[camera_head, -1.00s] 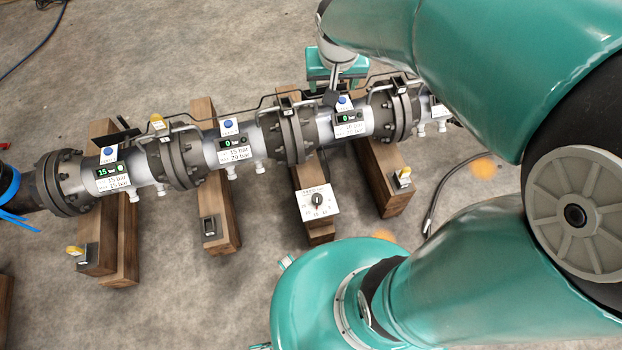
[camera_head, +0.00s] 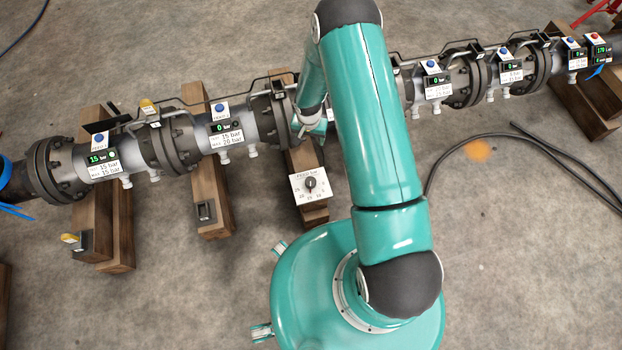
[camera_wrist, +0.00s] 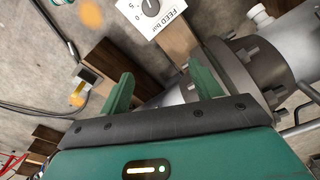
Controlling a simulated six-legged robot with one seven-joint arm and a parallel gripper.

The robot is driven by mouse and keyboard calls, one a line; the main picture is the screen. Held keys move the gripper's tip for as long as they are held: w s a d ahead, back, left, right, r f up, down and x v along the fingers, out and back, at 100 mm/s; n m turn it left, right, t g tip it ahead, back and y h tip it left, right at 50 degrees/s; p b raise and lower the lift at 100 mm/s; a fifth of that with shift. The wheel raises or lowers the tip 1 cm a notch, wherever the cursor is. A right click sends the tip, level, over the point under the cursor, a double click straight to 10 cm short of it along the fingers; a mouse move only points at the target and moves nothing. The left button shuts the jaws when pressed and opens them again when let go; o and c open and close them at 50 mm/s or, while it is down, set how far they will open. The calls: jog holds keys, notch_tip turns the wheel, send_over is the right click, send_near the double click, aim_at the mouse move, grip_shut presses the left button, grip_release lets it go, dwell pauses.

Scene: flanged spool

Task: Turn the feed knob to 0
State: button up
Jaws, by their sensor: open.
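The feed knob (camera_head: 310,183) is a small dark dial on a white plate marked "FEED bar" (camera_head: 298,196), with a number scale around it. The plate is on a wooden block in front of the pipe. Its pointer is too small to read surely. In the wrist view the knob (camera_wrist: 151,7) is at the top edge, partly cut off, with 0 and 5 readable beside it. My gripper (camera_wrist: 160,75) is open and empty, its two green fingers apart and clear of the knob. In the head view my gripper (camera_head: 311,124) is behind the plate, near the pipe, partly hidden.
A flanged pipe (camera_head: 235,137) with gauges, blue buttons and thin handrails runs across behind the knob. Wooden blocks (camera_head: 213,190) support it. A black cable (camera_head: 475,140) lies on the floor to the right. Concrete floor in front of the knob's left is clear.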

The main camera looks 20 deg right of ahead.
send_over(311, 181)
notch_tip(311, 181, down, 11)
jog(key=shift+m+g, duration=0.3)
jog(key=shift+m, duration=0.1)
notch_tip(311, 181, down, 14)
jog(key=shift+w+r, duration=0.1)
jog(key=shift+r, duration=0.1)
jog(key=c, duration=1)
